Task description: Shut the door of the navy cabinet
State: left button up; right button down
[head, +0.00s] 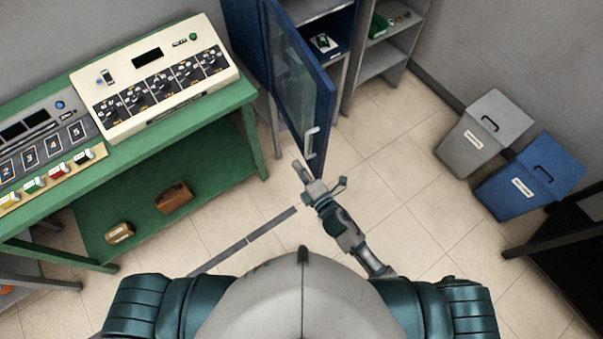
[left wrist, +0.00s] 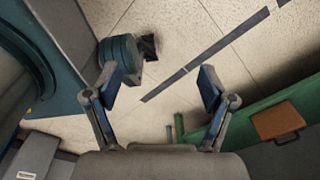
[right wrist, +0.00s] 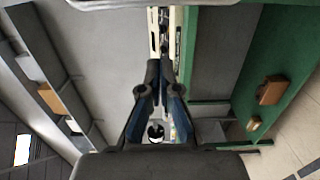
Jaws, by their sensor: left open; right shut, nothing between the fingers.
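The navy cabinet (head: 240,35) stands at the top middle of the head view. Its door (head: 298,88), blue-framed with a glass pane, stands wide open and swung out toward me. A pale handle (head: 311,141) sits near the door's near end. My right gripper (head: 299,168) is shut and empty, just below the door's near end in the picture; I cannot tell whether it touches. It also shows shut in the right wrist view (right wrist: 160,78). My left gripper (left wrist: 160,88) is open and empty in the left wrist view, and is outside the head view.
A green table (head: 215,120) with a control panel (head: 155,72) stands left of the door. A grey shelf unit (head: 385,58) is right of the cabinet. A grey bin (head: 483,130) and a blue bin (head: 530,178) stand farther right. Tiled floor (head: 385,165) between is clear.

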pick_arm(q)
jog(key=shift+w+d+r+p, duration=0.1)
jog(key=shift+d+r+p, duration=0.15)
jog(key=shift+r+p, duration=0.2)
jog(key=shift+w+d+r+p, duration=0.1)
jog(key=shift+d+r+p, duration=0.2)
jog(key=shift+r, duration=0.15)
pick_arm(e)
jog(key=shift+w+d, duration=0.2)
jog(key=shift+w, duration=0.65)
jog(key=shift+w+d, duration=0.2)
jog(key=shift+w, duration=0.65)
jog(key=shift+w+d, duration=0.2)
jog(key=shift+w, duration=0.65)
